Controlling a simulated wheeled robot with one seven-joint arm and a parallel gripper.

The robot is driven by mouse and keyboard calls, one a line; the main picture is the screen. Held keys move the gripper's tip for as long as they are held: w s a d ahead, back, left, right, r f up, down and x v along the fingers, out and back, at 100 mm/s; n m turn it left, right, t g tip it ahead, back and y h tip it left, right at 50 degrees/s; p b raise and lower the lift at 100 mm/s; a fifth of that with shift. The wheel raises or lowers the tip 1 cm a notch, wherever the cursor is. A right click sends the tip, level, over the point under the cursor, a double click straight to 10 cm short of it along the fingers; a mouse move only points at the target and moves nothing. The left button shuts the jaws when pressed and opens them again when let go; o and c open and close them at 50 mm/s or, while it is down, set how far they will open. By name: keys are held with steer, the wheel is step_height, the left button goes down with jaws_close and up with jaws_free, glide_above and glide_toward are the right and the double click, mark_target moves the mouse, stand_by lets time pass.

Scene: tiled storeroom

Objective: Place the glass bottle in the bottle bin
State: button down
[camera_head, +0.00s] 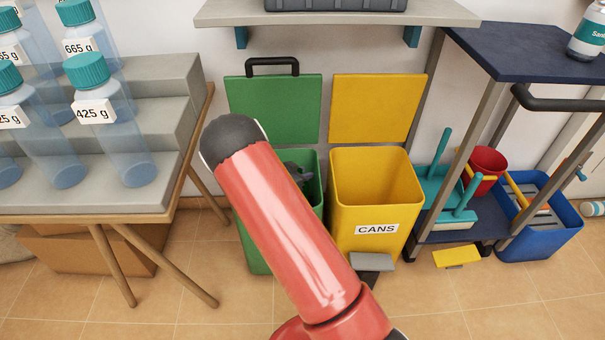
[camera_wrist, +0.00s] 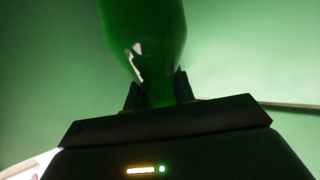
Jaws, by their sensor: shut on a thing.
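A green glass bottle (camera_wrist: 143,35) shows close up in the wrist view, its far end cut off by the top edge. My gripper (camera_wrist: 157,85) is shut on its narrower part, with a dark finger on each side. Green surfaces fill the wrist background. In the head view a dark part of my gripper (camera_head: 299,174) shows within the mouth of the green bin (camera_head: 253,243), whose lid stands open. My red arm hides much of that bin and any label on it. The bottle itself is hidden in the head view.
A yellow bin (camera_head: 350,215) marked CANS, lid up, stands just right of the green bin. A stepped stand (camera_head: 165,125) with clear teal-capped jars is at left. A grey shelf (camera_head: 335,13) hangs above. A cart (camera_head: 520,55) with cleaning things stands at right.

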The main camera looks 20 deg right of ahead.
steer(key=c, duration=1.5)
jaws_free()
steer(key=shift+o, duration=0.2)
